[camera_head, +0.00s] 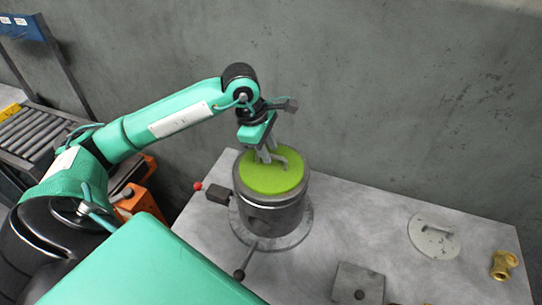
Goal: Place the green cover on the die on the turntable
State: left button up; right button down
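The green cover (262,183), a round lime-green disc with a grey handle, lies on top of the die (270,214), a dark grey cylinder. It looks level and covers the die's top. The die stands on the round turntable (291,237) on the grey table. My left gripper (267,157) points down at the cover's middle, with its fingers at the handle. The fingers and handle overlap in this view, so I cannot tell whether they are shut on it. My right gripper is not in view.
A lever with a dark knob (240,274) sticks out in front of the turntable. A grey square block (358,284), a pale round plate (434,236) and a brass fitting (503,264) lie to the right on the table (350,220). A roller conveyor (32,130) stands at the far left.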

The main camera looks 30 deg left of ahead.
aim_at(259, 167)
pick_arm(q)
jog(key=b+v, duration=0.2)
jog(key=v, duration=0.7)
dwell(0.4)
